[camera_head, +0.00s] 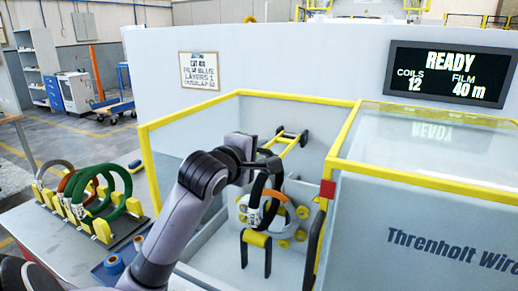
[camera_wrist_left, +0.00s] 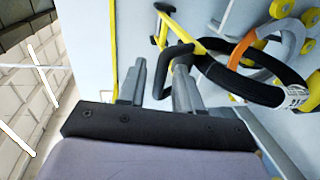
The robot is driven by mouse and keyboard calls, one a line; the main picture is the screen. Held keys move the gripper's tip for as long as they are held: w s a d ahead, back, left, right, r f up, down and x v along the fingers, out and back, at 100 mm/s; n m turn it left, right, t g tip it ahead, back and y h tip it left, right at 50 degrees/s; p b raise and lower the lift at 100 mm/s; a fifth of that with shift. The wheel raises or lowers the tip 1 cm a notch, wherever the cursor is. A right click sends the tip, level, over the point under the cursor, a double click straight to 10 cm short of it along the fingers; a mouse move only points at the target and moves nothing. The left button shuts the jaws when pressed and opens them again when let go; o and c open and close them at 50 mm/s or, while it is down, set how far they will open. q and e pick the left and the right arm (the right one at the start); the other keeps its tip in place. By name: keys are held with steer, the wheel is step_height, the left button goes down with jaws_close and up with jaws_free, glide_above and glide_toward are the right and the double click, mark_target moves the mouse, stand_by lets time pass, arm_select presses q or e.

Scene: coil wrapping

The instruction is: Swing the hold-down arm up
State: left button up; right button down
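The hold-down arm appears to be the yellow bar with black ends (camera_head: 291,146) inside the wrapping bay; it also shows in the left wrist view (camera_wrist_left: 183,34). My left gripper (camera_head: 266,163) is beside its near end, above a black coil (camera_head: 256,213) with a white label. In the left wrist view the fingers (camera_wrist_left: 157,88) stand apart. A dark bar lies between them, closer to the right finger; I cannot tell whether they touch. The coil (camera_wrist_left: 247,88) curves away to the right there. The gripper partly hides the bar's near end. My right gripper is not in view.
Yellow-edged walls (camera_head: 240,93) enclose the bay. A grey ring with yellow rollers (camera_head: 300,212) stands behind the coil, and a yellow roller on black legs (camera_head: 257,239) in front. A rack of several coils (camera_head: 102,205) stands on the table at left.

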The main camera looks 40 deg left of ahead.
arm_select(q)
steer(key=shift+w+a, duration=0.1)
steer(key=shift+w, duration=0.25)
jaws_close()
